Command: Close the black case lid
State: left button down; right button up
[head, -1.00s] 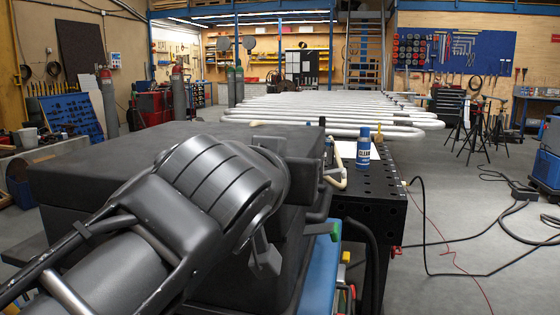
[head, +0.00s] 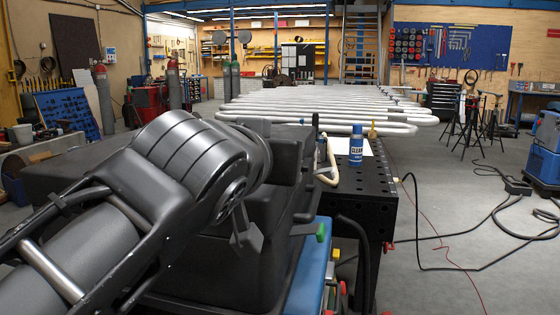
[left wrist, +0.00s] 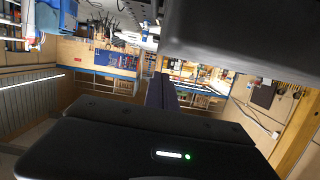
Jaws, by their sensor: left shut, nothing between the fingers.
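The black case (head: 258,262) is a large dark box at centre-left in the head view. My left arm hides much of it. Its dark upper part, seemingly the lid (head: 55,178), lies low and about level, and shows on both sides of the arm. I cannot tell whether a gap remains at the seam. My left forearm and wrist cross in front of the case, and the gripper is largely hidden in the head view. In the left wrist view the left gripper (left wrist: 160,93) is shut and empty, and a dark block fills the top right close by. My right gripper is out of view.
A black perforated table (head: 372,190) stands right of the case, with a blue spray can (head: 356,146) on it. Long pipe coils (head: 330,118) stretch behind. A blue cart (head: 304,285) is close at front. Cables (head: 450,268) lie on the open floor at right.

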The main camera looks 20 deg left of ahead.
pick_arm(q)
jog(key=shift+s+d+r+b, duration=0.15)
jog(key=shift+s+r+b, duration=0.15)
jog(key=shift+s, duration=0.25)
jog(key=shift+s+d+r+b, duration=0.15)
jog(key=shift+s+r+b, duration=0.1)
jog(key=shift+s, duration=0.3)
jog(key=v, duration=0.8)
jog(key=shift+a+r, duration=0.15)
jog(key=shift+a, duration=0.15)
jog(key=shift+w, duration=0.1)
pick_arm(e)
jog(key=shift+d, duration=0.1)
